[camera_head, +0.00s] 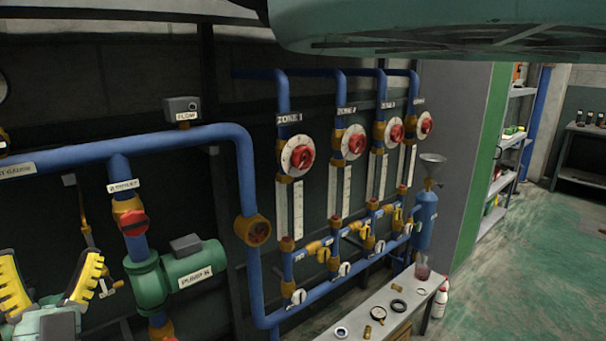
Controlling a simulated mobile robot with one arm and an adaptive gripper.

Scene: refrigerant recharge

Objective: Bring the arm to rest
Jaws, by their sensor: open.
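My gripper (50,288) shows at the lower left corner, with two yellow ridged fingers spread apart. It is open and nothing shows between the fingers. It is in front of the pipework, to the left of the green pump (180,276), and appears apart from it. The rest of my arm is mostly out of the picture below.
Blue pipes (200,136) with several zone dials (297,156) and yellow valves line the wall. Green floor (530,260) is clear at right.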

